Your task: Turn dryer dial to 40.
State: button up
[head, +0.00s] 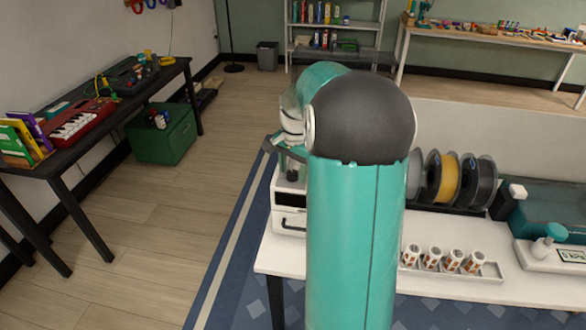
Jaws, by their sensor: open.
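My gripper (284,160) is at the far left end of the white table, close above a white box with a dark front panel and a handle (289,207). My arm hides much of it; its jaws look apart, with a dark upright piece near them that I cannot identify. At the right edge, a teal knob (549,241) stands on a white base with a small label (573,256) that I cannot read. It is in front of a teal box (560,212). This may be the dryer and its dial, but no dial scale is legible. My gripper is far from the knob.
Several filament spools (441,178) stand on the white table (455,288). A tray with several small patterned cups (432,258) is in front of them. A black desk (120,105) with a red keyboard (85,122) stands left. The wood floor between is open.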

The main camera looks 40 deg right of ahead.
jog(key=c, duration=1)
jog(key=shift+o, duration=0.2)
jog(key=shift+n, duration=0.4)
jog(key=n, duration=1.4)
jog(key=shift+w+r+g, duration=0.1)
jog(key=shift+g, duration=0.2)
jog(key=n, duration=0.5)
